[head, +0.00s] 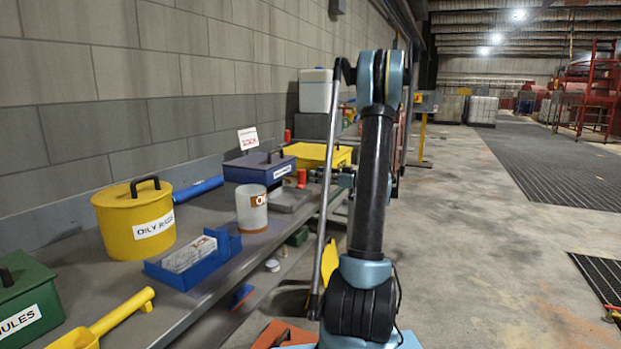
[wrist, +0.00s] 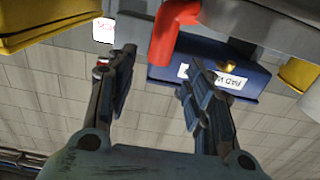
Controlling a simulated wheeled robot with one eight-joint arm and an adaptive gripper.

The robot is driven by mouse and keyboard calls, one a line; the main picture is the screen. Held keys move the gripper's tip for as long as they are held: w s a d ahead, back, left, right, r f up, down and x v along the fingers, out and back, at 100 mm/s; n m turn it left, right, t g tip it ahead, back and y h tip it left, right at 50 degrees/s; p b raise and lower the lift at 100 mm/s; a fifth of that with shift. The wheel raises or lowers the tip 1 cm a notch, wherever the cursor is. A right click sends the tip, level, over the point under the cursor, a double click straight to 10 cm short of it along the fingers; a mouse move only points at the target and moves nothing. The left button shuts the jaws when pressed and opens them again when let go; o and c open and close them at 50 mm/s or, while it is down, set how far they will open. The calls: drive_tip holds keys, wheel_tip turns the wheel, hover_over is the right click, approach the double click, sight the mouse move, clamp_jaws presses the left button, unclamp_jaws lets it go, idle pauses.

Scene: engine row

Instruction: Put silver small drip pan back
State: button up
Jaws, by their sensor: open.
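A silver small drip pan (head: 290,199) sits on the grey bench in the head view, right of a clear jar and in front of a dark blue box. In the wrist view, which looks upside down, a grey metal surface (wrist: 250,22) at the top looks like the pan, though I cannot be sure. My gripper (head: 318,177) is above the bench, right of the pan and pointing towards the wall. In the wrist view my gripper (wrist: 162,62) is open, with nothing held between its fingers.
A red cylinder (head: 302,178) stands close to my fingers and also shows in the wrist view (wrist: 172,32). The floor at right is clear.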

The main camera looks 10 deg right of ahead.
drive_tip(key=v, duration=0.7)
drive_tip(key=s+a+m+g+h, duration=0.1)
drive_tip(key=s+a, duration=0.1)
drive_tip(key=a, duration=0.1)
drive_tip(key=s+a+g+h, duration=0.1)
drive_tip(key=s+a, duration=0.2)
drive_tip(key=s+a+m+g+h, duration=0.1)
drive_tip(key=s+a, duration=0.1)
drive_tip(key=a, duration=0.2)
drive_tip(key=shift+s+f+m, duration=0.2)
drive_tip(key=shift+s+m, duration=0.1)
drive_tip(key=s+a+f+m+g+h, duration=0.3)
drive_tip(key=s+a, duration=0.2)
drive_tip(key=s, duration=0.7)
drive_tip(key=s+d+f+m+h, duration=0.1)
drive_tip(key=s+d+f+h, duration=0.1)
drive_tip(key=s, duration=0.5)
drive_tip(key=s+d+f+m+g+h, duration=0.1)
drive_tip(key=s+d+f+m+h, duration=0.1)
drive_tip(key=s+f+h, duration=0.2)
drive_tip(key=s+d+f+m+h, duration=0.2)
drive_tip(key=s+f, duration=0.3)
drive_tip(key=s, duration=0.6)
drive_tip(key=shift+g+h, duration=0.4)
drive_tip(key=shift+h, duration=0.1)
drive_tip(key=shift+s+d+f, duration=0.1)
drive_tip(key=shift+d, duration=0.05)
